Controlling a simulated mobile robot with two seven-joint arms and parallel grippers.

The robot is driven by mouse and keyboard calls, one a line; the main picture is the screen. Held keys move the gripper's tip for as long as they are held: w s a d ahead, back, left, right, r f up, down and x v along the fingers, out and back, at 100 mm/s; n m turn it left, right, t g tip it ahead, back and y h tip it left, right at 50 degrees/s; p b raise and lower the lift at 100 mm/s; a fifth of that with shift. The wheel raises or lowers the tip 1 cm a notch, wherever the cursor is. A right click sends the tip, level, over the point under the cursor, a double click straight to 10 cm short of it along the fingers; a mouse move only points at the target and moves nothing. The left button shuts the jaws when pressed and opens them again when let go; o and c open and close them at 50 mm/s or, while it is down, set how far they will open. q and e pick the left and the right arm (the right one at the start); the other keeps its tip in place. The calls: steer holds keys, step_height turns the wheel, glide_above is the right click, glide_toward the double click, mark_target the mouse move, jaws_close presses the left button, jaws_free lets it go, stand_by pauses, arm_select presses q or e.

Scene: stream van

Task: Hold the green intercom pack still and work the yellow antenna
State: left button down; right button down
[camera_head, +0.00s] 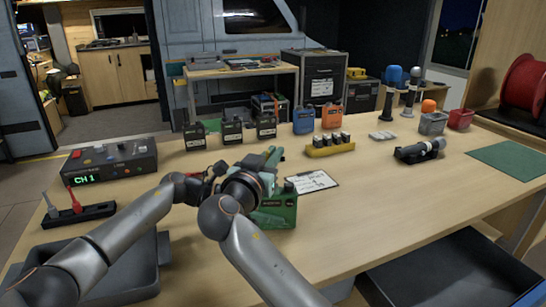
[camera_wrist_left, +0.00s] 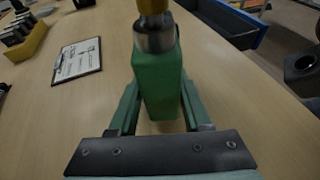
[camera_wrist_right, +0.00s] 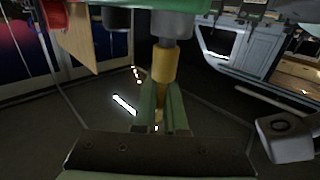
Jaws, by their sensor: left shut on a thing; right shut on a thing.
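The green intercom pack (camera_head: 278,213) stands upright on the table, partly hidden behind my arms in the head view. In the left wrist view the pack (camera_wrist_left: 160,82) sits between the two fingers of my left gripper (camera_wrist_left: 158,100), which is shut on its sides. A grey collar and the base of the yellow antenna (camera_wrist_left: 152,6) show at its top. In the right wrist view the yellow antenna (camera_wrist_right: 163,66) runs from a grey collar into my right gripper (camera_wrist_right: 162,112), which is shut on it. In the head view the antenna is hidden by the upper gripper (camera_head: 271,157).
A clipboard (camera_head: 312,181) lies just right of the pack. A channel box (camera_head: 110,160) and grey tray (camera_head: 140,278) are at left.

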steer(key=shift+r, duration=1)
steer(key=shift+r, duration=1.4)
arm_select(q)
steer(key=shift+c, duration=1.4)
jaws_free()
steer(key=v, duration=1.2)
